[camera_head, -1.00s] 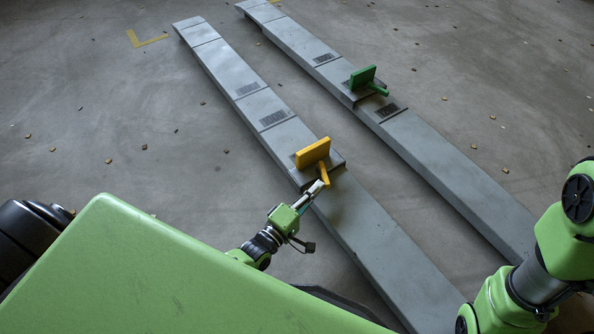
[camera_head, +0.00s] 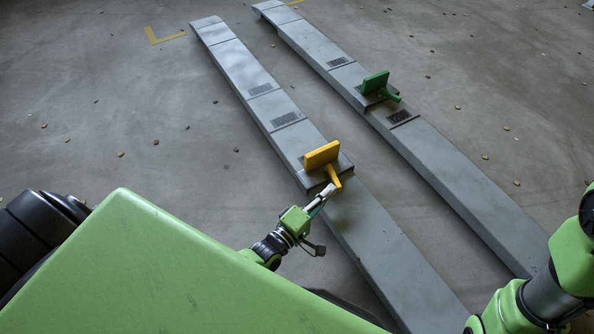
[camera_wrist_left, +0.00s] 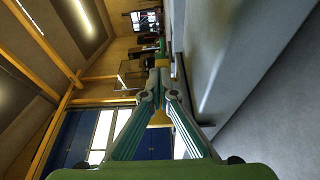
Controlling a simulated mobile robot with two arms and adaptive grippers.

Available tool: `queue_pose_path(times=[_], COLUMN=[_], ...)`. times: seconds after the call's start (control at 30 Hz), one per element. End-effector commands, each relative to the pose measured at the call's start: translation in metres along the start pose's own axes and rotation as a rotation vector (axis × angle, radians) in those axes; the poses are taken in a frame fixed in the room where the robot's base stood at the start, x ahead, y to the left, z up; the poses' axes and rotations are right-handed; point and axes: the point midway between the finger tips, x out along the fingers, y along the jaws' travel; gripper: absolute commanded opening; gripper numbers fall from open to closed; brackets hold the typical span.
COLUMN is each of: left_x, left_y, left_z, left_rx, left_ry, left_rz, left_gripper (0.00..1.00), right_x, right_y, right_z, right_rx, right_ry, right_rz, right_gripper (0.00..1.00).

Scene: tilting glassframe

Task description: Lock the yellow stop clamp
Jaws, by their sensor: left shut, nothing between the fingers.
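The yellow stop clamp (camera_head: 321,156) stands on the nearer grey rail, its plate upright and tilted. Its short yellow handle (camera_head: 334,177) sticks out on the near side, toward my left gripper. My left gripper (camera_head: 328,191) is shut with nothing between its fingers, and its tips are right by the handle's lower end. I cannot tell whether they touch it. In the left wrist view the shut fingers (camera_wrist_left: 162,72) meet in the middle, with a yellow part (camera_wrist_left: 160,118) showing between them lower down. My right gripper is out of view.
A green stop clamp (camera_head: 376,83) with a green handle stands on the farther grey rail (camera_head: 450,165), which runs parallel to the nearer rail (camera_head: 385,240). Small bits lie scattered on the concrete floor. Floor left of the rails is mostly clear.

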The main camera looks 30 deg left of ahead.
Motion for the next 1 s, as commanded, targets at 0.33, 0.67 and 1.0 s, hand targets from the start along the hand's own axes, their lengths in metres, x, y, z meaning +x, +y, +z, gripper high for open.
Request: queue_pose_path(times=[0.33, 0.67, 1.0], left_x=[-0.021, -0.071, -0.077], left_y=[0.003, 0.001, 0.001], left_z=[0.009, 0.000, -0.002], left_rx=[-0.002, 0.000, 0.001], left_ry=[-0.013, 0.001, 0.004], left_rz=[0.003, 0.002, 0.003], left_gripper=[0.00, 0.00, 0.00], right_x=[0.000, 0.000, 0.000], right_y=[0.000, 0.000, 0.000], right_z=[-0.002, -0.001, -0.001], right_rx=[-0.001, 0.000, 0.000], right_ry=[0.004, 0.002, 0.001], right_rz=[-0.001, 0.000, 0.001], right_gripper=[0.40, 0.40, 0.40])
